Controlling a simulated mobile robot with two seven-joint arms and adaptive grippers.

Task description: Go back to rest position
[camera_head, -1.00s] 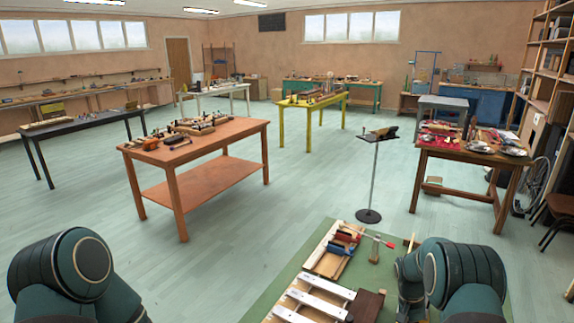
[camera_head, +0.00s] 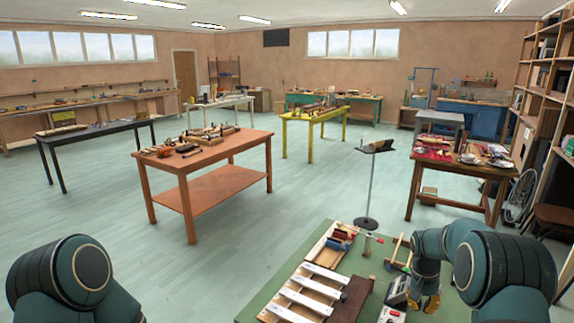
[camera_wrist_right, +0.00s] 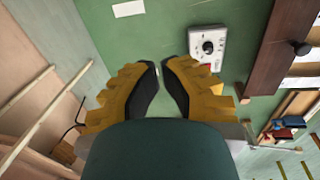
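My right gripper (camera_head: 428,303) hangs over the right part of the green bench top (camera_head: 270,270) in the head view, its yellow fingers pointing down. In the right wrist view the two yellow fingers with black pads (camera_wrist_right: 160,66) stand a narrow gap apart, with nothing between them. A white box with a black dial (camera_wrist_right: 207,47) lies just beyond the right finger; it also shows beside my gripper in the head view (camera_head: 396,290). My left arm shows only as a link at the lower left; the left gripper is out of view.
The bench also bears a frame with white bars (camera_head: 310,287), a dark wood block (camera_head: 350,300), red and blue clamps (camera_head: 340,238) and a wooden mallet (camera_head: 398,252). A stand (camera_head: 370,190) rises behind it. Open floor (camera_head: 120,225) lies to the left.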

